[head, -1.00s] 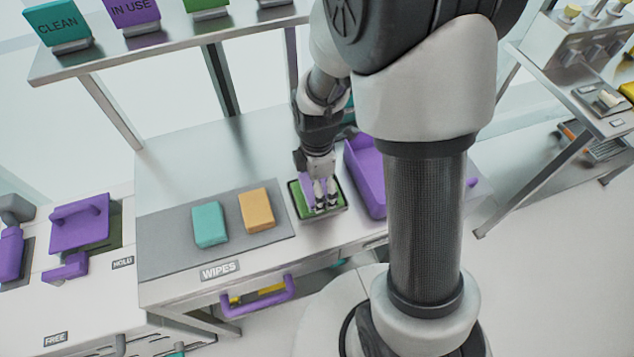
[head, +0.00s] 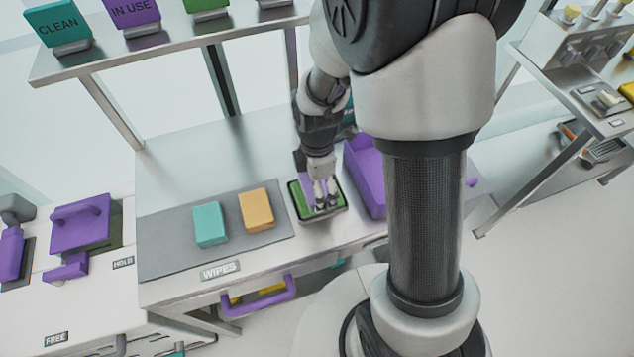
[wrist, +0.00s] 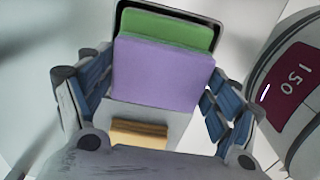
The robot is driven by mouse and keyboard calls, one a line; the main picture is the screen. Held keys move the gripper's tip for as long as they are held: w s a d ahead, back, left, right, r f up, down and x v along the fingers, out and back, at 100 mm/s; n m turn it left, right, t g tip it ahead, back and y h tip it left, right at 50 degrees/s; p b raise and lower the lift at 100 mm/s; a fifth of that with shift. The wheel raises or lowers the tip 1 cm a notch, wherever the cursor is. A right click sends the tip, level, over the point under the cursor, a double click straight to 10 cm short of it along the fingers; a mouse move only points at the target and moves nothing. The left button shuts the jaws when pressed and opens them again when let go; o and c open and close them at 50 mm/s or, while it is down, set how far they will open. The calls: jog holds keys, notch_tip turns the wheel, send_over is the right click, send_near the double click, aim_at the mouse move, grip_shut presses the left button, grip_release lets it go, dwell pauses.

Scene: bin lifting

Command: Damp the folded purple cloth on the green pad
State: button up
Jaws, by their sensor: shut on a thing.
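The folded purple cloth (wrist: 160,75) is held between the two fingers of my gripper (head: 326,206). It fills the middle of the wrist view, with a finger on each side. The green pad (head: 299,204) lies in a dark-rimmed tray near the front edge of the bench. It also shows behind the cloth in the wrist view (wrist: 168,29). My gripper points down over the pad, with its fingertips at or just above its surface. The cloth's lower edge is hidden, so I cannot tell whether it touches the pad.
A teal block (head: 210,224) and an orange block (head: 257,210) lie on a grey mat (head: 165,250) left of the pad. A purple bin (head: 366,176) stands close on the right. A purple drawer handle (head: 260,298) juts from the bench front. The bench behind is clear.

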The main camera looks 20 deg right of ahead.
jog(key=shift+r+p, duration=2.7)
jog(key=shift+r, duration=0.8)
jog(key=shift+f, duration=0.1)
jog(key=m, duration=0.2)
jog(key=w+m, duration=0.1)
jog(key=shift+w+m, duration=0.1)
jog(key=shift+m, duration=0.3)
jog(key=m, duration=0.2)
jog(key=w+m, duration=0.1)
jog(key=m, duration=0.1)
jog(key=shift+b, duration=0.4)
jog(key=m, duration=0.2)
jog(key=w+m, duration=0.1)
jog(key=m, duration=0.3)
jog(key=shift+w+r, duration=0.25)
jog(key=shift+r, duration=0.05)
jog(key=m, duration=0.4)
jog(key=shift+w+r+b, duration=0.15)
jog(key=shift+w+b, duration=0.15)
jog(key=shift+w, duration=0.1)
